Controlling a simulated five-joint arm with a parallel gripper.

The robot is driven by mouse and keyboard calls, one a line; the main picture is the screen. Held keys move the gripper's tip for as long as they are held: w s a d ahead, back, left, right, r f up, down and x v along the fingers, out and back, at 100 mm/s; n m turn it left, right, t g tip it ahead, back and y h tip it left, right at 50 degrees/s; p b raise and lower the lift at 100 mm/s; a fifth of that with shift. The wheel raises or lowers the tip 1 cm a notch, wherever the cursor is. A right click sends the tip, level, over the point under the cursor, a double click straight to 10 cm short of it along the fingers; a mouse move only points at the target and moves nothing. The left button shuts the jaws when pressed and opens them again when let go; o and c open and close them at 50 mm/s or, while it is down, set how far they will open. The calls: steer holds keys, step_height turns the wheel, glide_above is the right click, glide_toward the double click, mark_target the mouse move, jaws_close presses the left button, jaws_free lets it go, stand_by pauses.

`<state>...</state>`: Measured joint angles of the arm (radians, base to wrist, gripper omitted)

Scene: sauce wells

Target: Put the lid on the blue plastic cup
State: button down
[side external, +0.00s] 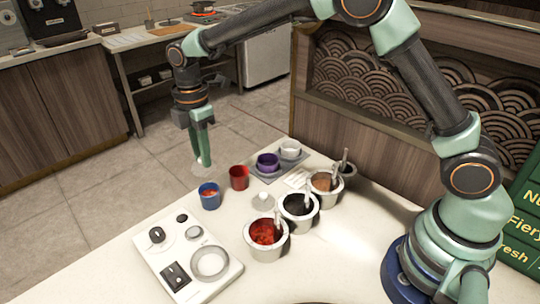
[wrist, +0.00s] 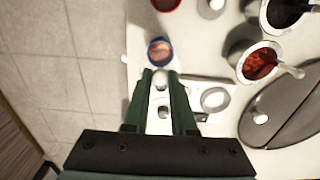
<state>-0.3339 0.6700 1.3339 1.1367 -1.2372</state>
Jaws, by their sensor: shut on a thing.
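The blue plastic cup (side external: 209,195) stands upright near the counter's left edge with red sauce inside. It also shows in the wrist view (wrist: 159,52), just beyond my fingertips. My gripper (side external: 203,161) points down and is shut on a pale, translucent lid (side external: 201,170). The lid hangs above and slightly left of the cup in the side view, apart from it. In the wrist view my gripper's fingers (wrist: 161,76) have a small whitish part between them; the lid's rim is hard to make out there.
A red cup (side external: 239,177) stands right of the blue cup. A purple cup (side external: 267,162) and a white cup (side external: 290,148) are on a grey tray. Sauce wells (side external: 267,252) with utensils line the right.

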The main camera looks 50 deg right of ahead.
mark_target(206, 174)
steer(key=shift+f, duration=2.95)
steer(key=shift+f, duration=0.15)
steer(key=shift+c, duration=0.9)
jaws_free()
steer(key=shift+r, duration=3.5)
